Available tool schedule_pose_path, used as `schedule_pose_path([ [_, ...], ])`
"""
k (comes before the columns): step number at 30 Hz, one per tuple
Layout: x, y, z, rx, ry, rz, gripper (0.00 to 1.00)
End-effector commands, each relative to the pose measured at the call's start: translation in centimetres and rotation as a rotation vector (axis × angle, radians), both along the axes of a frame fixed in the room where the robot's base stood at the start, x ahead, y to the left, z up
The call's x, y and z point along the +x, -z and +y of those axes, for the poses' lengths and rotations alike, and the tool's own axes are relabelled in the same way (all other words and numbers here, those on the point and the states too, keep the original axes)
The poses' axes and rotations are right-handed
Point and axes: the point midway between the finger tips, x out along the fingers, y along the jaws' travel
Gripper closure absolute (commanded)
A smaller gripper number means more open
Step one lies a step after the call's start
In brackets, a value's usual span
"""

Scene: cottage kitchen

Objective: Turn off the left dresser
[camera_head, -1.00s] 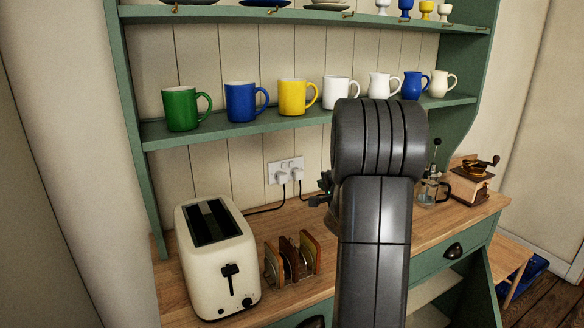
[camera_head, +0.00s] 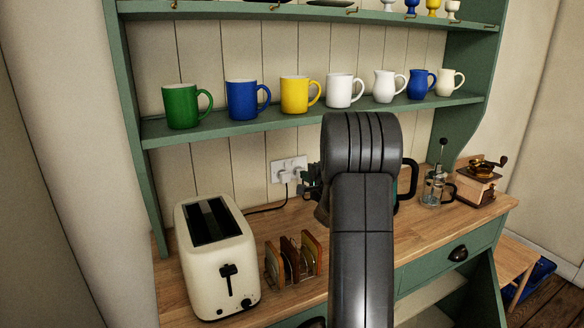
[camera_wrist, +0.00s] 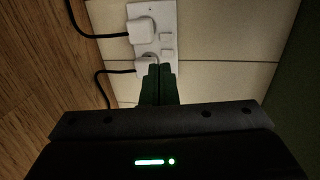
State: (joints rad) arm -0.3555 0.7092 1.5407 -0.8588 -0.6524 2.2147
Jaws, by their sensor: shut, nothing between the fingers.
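A white double wall socket (camera_head: 289,166) is on the panelled back of the green dresser (camera_head: 150,185), above the worktop. It has two white plugs with black cables. In the wrist view the socket (camera_wrist: 151,12) appears turned sideways, with the upper plug (camera_wrist: 141,31) and lower plug (camera_wrist: 143,67) on its left and two small rocker switches (camera_wrist: 166,38) on its right. My gripper (camera_wrist: 160,70) is shut and empty. Its fingertips overlap the lower plug and lie just below the lower switch in the picture. I cannot tell whether they touch. In the head view my gripper (camera_head: 307,184) is beside the socket.
A cream toaster (camera_head: 216,262) and a toast rack (camera_head: 293,258) stand on the worktop at left. A glass coffee press (camera_head: 433,190) and a wooden grinder (camera_head: 477,182) stand at right. Mugs and jugs line the shelf above. A black handle (camera_head: 409,180) shows behind my arm.

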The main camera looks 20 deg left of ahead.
Motion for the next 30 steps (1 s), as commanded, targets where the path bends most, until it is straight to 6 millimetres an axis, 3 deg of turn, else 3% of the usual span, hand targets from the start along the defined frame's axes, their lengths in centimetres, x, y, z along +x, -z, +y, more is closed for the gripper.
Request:
schedule_pose_path([
  [6,3.1,0.9,3.6,0.0,-0.002,0.0,1.0],
  [13,5.6,0.8,6.3,0.001,0.0,-0.001,1.0],
  [19,6.6,0.7,7.4,0.0,0.0,0.0,1.0],
  [30,6.8,0.7,7.6,0.0,0.001,0.0,1.0],
])
